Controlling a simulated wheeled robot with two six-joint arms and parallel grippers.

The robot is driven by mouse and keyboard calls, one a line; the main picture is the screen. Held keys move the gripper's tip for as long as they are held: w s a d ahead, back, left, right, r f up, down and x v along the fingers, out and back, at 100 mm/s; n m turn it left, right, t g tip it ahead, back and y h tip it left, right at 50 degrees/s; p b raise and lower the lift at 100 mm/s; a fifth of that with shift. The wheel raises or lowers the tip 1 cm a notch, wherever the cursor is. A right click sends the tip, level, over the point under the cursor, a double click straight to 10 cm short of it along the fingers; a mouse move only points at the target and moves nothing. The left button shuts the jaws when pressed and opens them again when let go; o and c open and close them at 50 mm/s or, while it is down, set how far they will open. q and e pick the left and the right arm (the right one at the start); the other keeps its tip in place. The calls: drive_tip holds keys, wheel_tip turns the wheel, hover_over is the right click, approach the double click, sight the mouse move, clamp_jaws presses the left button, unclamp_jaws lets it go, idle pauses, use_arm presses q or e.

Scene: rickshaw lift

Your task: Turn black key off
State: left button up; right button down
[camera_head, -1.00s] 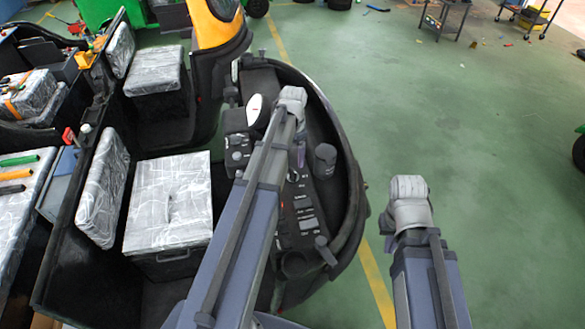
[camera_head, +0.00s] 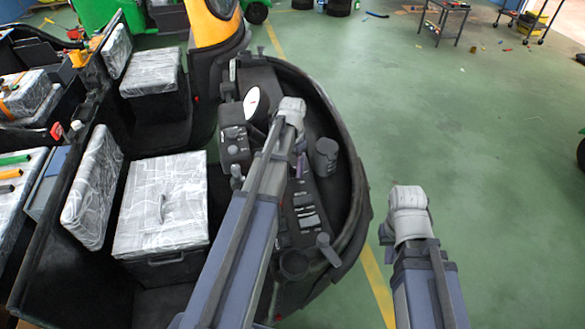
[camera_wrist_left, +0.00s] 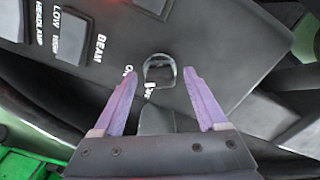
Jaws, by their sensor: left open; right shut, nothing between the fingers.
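The black key (camera_wrist_left: 160,72) is a small dark ring-shaped piece on the dark dashboard in the left wrist view, with white lettering beside it. My left gripper (camera_wrist_left: 160,77) is open, its purple fingertips on either side of the key. In the head view my left gripper (camera_head: 300,166) is over the rickshaw's dashboard (camera_head: 303,210), and my arm hides the key there. My right gripper (camera_head: 387,230) is shut and empty, over the floor right of the rickshaw; its fingers are mostly hidden by its wrist.
Black buttons (camera_wrist_left: 72,35) marked with white words lie left of the key. A grey cup-like knob (camera_head: 326,156) and a lever (camera_head: 328,248) stand near my left arm. A wrapped seat (camera_head: 160,210) is to the left.

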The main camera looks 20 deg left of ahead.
use_arm(q)
clamp_jaws()
idle(0.5)
drive_tip(key=shift+n, duration=0.3)
drive_tip(key=n, duration=0.5)
drive_tip(key=shift+n, duration=0.3)
drive_tip(key=n, duration=0.5)
drive_tip(key=shift+n, duration=0.3)
unclamp_jaws()
idle(0.4)
